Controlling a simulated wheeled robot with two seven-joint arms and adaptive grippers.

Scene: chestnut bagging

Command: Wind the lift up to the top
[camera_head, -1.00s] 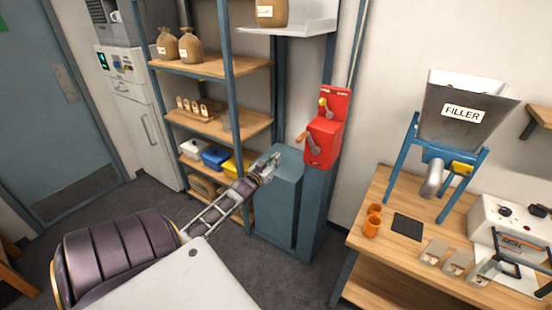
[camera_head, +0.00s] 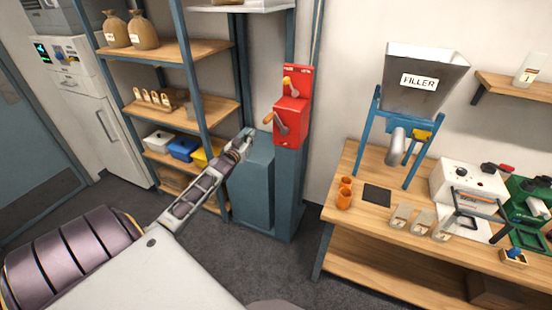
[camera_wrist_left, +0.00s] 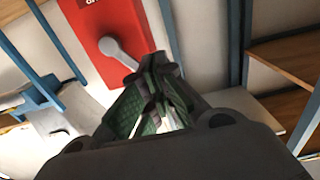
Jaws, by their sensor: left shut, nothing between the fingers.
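The red winch box (camera_head: 291,120) is fixed to a blue post. Its grey crank has a wooden handle (camera_head: 268,118) pointing left. My left gripper (camera_head: 248,134) is shut and empty, just below and left of the handle; I see no contact. In the left wrist view the red box (camera_wrist_left: 97,25) and grey crank arm (camera_wrist_left: 118,50) lie beyond the gripper (camera_wrist_left: 160,72), whose fingers hide part of the scene. The lift's white platform (camera_head: 262,7) is at the top edge of the head view, mostly cut off. My right gripper is out of view.
A blue cabinet (camera_head: 252,190) stands below the gripper. A shelf rack (camera_head: 180,50) with sacks and bins stands left. A wooden bench (camera_head: 350,230) with the filler (camera_head: 420,80) stands right. Grey floor shows between rack and bench.

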